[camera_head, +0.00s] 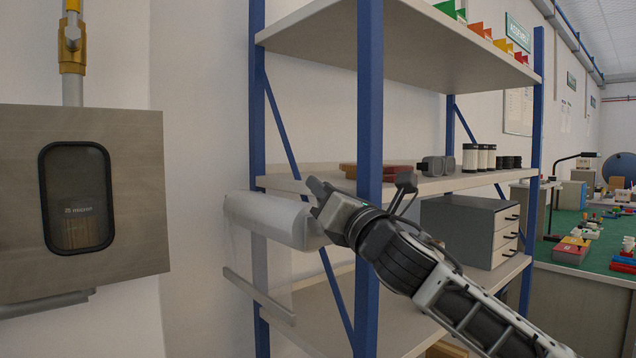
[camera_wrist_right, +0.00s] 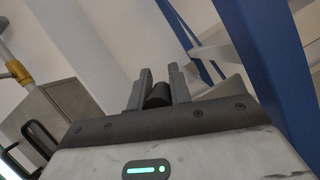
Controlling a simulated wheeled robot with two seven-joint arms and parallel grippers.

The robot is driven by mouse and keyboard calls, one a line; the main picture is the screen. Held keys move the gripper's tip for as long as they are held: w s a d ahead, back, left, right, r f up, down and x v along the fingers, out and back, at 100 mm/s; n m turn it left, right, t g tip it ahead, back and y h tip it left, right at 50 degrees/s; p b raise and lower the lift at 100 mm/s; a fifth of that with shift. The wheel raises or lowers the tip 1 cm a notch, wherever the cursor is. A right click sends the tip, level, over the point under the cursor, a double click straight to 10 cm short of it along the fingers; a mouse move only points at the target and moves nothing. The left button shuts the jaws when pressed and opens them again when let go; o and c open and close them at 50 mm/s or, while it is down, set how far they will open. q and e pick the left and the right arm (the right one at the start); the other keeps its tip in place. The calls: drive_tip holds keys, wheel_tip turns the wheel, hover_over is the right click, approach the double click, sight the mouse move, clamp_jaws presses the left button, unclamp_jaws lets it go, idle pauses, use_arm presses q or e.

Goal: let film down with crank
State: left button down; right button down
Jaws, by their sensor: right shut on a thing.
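The film is a white roll (camera_head: 262,215) mounted beside the blue shelf post in the head view. A short length of pale film (camera_head: 240,252) hangs below it, with a grey bar (camera_head: 258,296) along its lower edge. My right gripper (camera_head: 318,193) is at the right end of the roll. In the right wrist view, its two fingers (camera_wrist_right: 158,82) are shut on a dark round knob (camera_wrist_right: 157,96), which looks like the crank handle. The rest of the crank is hidden behind the gripper in the head view. My left gripper is out of view.
A blue-posted shelf rack (camera_head: 368,150) stands close to my right arm. It holds a grey drawer unit (camera_head: 465,230), reddish-brown blocks (camera_head: 385,171) and several small cylinders. A metal wall cabinet (camera_head: 135,190) with a dark window is at left. Bare wall lies between cabinet and roll.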

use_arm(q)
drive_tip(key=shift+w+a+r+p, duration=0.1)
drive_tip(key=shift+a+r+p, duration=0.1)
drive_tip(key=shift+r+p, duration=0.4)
use_arm(e)
drive_tip(key=m, duration=0.1)
drive_tip(key=d+m+h, duration=0.1)
drive_tip(key=m, duration=0.1)
drive_tip(key=shift+w+h, duration=0.3)
drive_tip(key=shift+w, duration=0.1)
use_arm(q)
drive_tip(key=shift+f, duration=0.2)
use_arm(e)
drive_tip(key=shift+d, duration=0.1)
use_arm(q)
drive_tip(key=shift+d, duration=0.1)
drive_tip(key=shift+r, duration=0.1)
use_arm(e)
drive_tip(key=c, duration=1.3)
unclamp_jaws()
use_arm(q)
drive_tip(key=b, duration=0.1)
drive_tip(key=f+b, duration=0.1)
drive_tip(key=b, duration=0.1)
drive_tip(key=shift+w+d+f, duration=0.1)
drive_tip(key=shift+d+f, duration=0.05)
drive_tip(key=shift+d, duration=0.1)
use_arm(e)
drive_tip(key=v, duration=1.6)
drive_tip(key=shift+f, duration=0.2)
